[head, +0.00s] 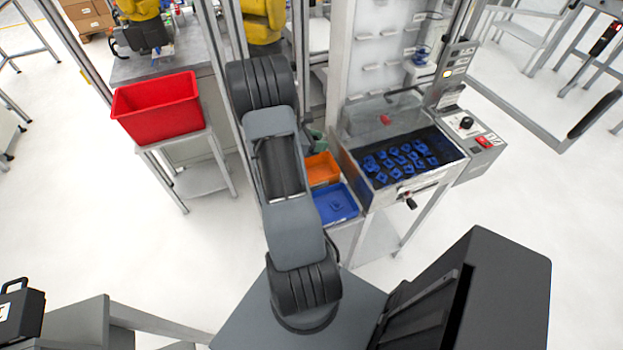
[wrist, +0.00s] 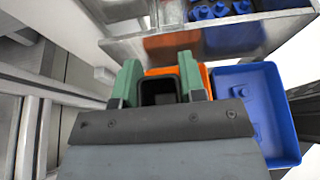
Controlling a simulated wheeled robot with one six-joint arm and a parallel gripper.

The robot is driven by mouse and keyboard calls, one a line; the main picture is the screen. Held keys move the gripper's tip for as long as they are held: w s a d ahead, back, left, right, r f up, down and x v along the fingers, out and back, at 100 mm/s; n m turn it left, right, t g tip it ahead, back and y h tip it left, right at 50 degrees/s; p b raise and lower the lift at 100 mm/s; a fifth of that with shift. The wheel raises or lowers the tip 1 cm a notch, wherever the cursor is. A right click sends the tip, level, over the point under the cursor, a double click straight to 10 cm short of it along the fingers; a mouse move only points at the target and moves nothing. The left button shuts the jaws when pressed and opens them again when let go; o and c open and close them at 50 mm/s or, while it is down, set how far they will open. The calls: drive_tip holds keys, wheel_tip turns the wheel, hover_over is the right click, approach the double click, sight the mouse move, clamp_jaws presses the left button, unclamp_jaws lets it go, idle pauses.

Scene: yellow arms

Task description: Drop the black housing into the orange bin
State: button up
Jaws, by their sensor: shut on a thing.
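My gripper (wrist: 160,85) is shut on the black housing (wrist: 160,98), which sits between its two green fingers in the wrist view. The housing looks like a hollow dark box with its opening toward the camera. In the wrist view the orange bin (wrist: 204,75) is partly hidden behind the fingers and housing. My gripper is over or in front of the orange bin; the height between them I cannot tell. In the head view my arm hides most of the gripper.
The blue bin (head: 350,203) stands right of the orange bin and holds a blue part. A metal-walled tray (head: 343,158) with several blue parts stands above and to the right. A red bin (head: 158,106) stands on a table at left. Metal posts stand close to my arm.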

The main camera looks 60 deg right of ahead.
drive_tip(key=shift+f+b, duration=0.75)
drive_tip(key=shift+f, duration=0.75)
drive_tip(key=o, duration=1)
drive_tip(key=shift+w+a, duration=0.1)
drive_tip(key=b+v, duration=0.1)
drive_tip(key=v, duration=1.2)
drive_tip(key=shift+w+a+r+b, duration=0.15)
drive_tip(key=shift+a+r+b, duration=0.15)
drive_tip(key=shift+b, duration=0.1)
drive_tip(key=shift+f, duration=0.1)
